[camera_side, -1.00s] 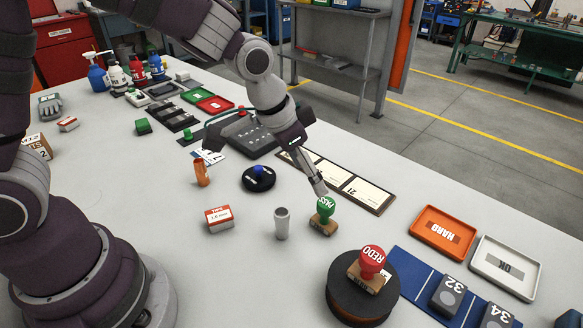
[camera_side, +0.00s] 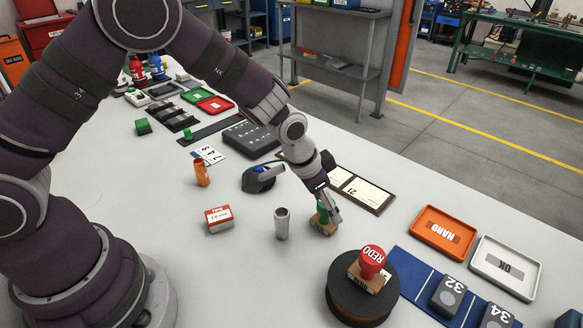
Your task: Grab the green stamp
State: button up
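The green stamp (camera_side: 322,226) stands upright on the grey table, its wooden base showing. Its green handle is partly hidden by the right finger of my gripper (camera_side: 299,203). My gripper is open, with its fingers spread wide. The right finger comes down in front of or against the stamp's handle; I cannot tell whether they touch.
A grey metal cylinder (camera_side: 282,224) stands just left of the stamp. The red REDO stamp (camera_side: 372,262) is on a black round stand (camera_side: 345,300) in front. Orange (camera_side: 443,215) and white (camera_side: 487,262) trays lie to the right. A small red-and-white box (camera_side: 218,219) is at left.

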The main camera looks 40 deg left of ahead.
grip_shut()
jog(key=shift+r, duration=0.1)
